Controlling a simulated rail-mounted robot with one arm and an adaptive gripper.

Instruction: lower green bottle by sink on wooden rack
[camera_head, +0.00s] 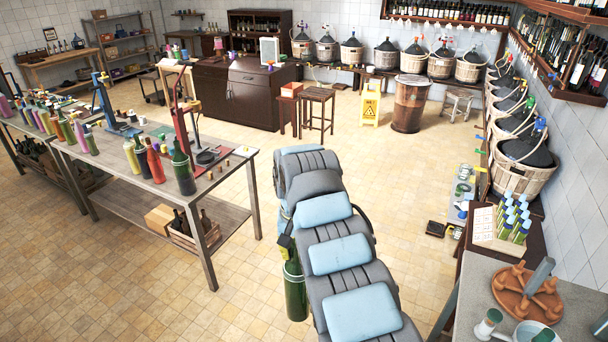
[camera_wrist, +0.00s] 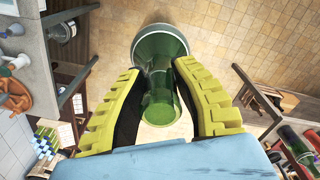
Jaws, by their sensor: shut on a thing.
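My gripper (camera_head: 287,245) is shut on a green bottle (camera_head: 295,287), which hangs upright beside my arm above the tiled floor. In the wrist view, the yellow-padded fingers of my gripper (camera_wrist: 160,75) close on both sides of the green bottle (camera_wrist: 162,48). A round brown wooden rack (camera_head: 512,297) with pegs stands on the grey counter (camera_head: 480,275) at lower right, apart from the bottle. The rack also shows at the left edge of the wrist view (camera_wrist: 14,97).
A wooden holder (camera_head: 487,232) with several capped tubes stands behind the counter. A workbench (camera_head: 225,180) with several bottles is at left. The floor between bench and counter is mostly clear.

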